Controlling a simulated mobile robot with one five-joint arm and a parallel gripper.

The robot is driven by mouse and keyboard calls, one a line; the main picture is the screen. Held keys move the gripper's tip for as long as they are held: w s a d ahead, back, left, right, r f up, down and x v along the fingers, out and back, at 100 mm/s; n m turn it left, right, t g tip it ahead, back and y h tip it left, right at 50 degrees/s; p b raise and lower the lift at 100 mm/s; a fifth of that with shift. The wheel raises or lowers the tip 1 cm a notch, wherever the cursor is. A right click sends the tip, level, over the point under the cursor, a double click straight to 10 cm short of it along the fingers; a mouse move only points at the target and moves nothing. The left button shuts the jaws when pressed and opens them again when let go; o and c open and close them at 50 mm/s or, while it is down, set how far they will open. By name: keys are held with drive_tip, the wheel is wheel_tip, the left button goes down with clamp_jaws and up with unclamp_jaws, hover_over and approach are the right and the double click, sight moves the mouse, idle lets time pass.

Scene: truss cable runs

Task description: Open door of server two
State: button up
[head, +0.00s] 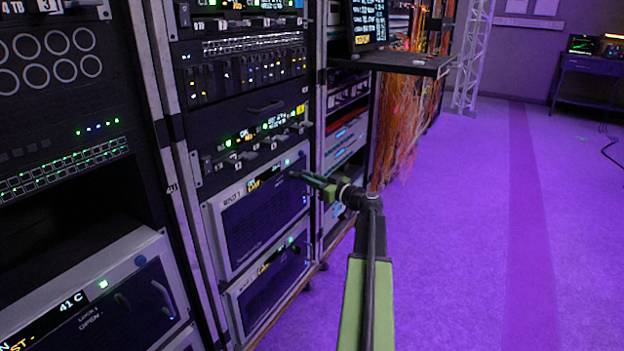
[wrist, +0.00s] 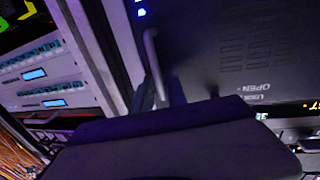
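Two grey-framed servers are stacked in the middle rack in the head view, an upper server (head: 264,212) and a lower server (head: 272,283). Both doors look closed. I cannot read for certain which is server two. My gripper (head: 297,175) is at the upper server's right side, near its top edge. The wrist view, turned over, shows a dark vented door (wrist: 250,50) with "OPEN" lettering and a pale bar handle (wrist: 150,55). My gripper (wrist: 176,92) is close beside that handle; contact is unclear. Its dark body hides the lower picture, and its finger gap is not clear.
Another server (head: 95,295) with a handle and "OPEN" lettering is in the left rack. A shelf with a monitor (head: 368,22) juts out beyond the rack, with orange cables (head: 400,115) hanging below. The purple floor (head: 470,230) to the right is clear.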

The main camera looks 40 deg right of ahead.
drive_tip(key=shift+c, duration=0.2)
clamp_jaws()
idle(1.1)
